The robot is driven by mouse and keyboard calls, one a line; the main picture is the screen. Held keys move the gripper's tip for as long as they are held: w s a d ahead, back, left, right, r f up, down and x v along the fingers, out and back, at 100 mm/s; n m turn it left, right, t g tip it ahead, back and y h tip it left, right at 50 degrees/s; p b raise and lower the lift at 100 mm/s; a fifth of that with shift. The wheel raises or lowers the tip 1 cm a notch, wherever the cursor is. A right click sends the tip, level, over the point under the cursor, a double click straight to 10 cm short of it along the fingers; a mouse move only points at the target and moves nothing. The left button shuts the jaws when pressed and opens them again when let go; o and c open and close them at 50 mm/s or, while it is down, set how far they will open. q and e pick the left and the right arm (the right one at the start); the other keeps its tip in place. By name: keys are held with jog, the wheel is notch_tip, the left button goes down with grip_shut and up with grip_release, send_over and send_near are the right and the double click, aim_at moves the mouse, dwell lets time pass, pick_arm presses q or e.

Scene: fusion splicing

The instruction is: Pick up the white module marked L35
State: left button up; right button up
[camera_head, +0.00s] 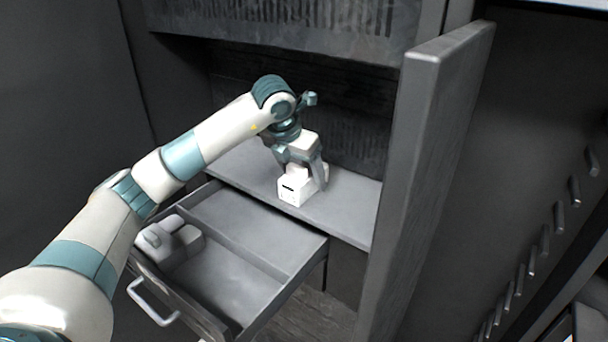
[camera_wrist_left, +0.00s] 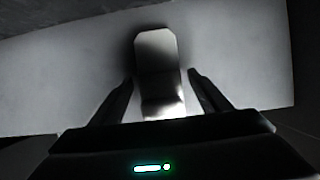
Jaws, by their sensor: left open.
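A white module (camera_head: 293,190) stands on the grey shelf inside the cabinet, with a small dark mark on its front face. The marking is too small to read. My left gripper (camera_head: 304,178) is over the module from above, with its fingers spread on either side of it. In the left wrist view, the module (camera_wrist_left: 157,65) lies between the two open fingers of the gripper (camera_wrist_left: 158,90), with gaps visible on both sides. My right gripper is in neither view.
An open drawer (camera_head: 238,283) sits below and in front of the shelf (camera_head: 345,205), with grey-white blocks (camera_head: 168,240) at its left end. An open cabinet door (camera_head: 425,150) stands close on the right. The shelf is bare right of the module.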

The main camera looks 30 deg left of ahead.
pick_arm(q)
jog(key=shift+x, duration=0.85)
jog(key=shift+s, duration=0.1)
jog(key=shift+c, duration=0.3)
jog(key=shift+r, duration=0.1)
jog(key=c, duration=1.2)
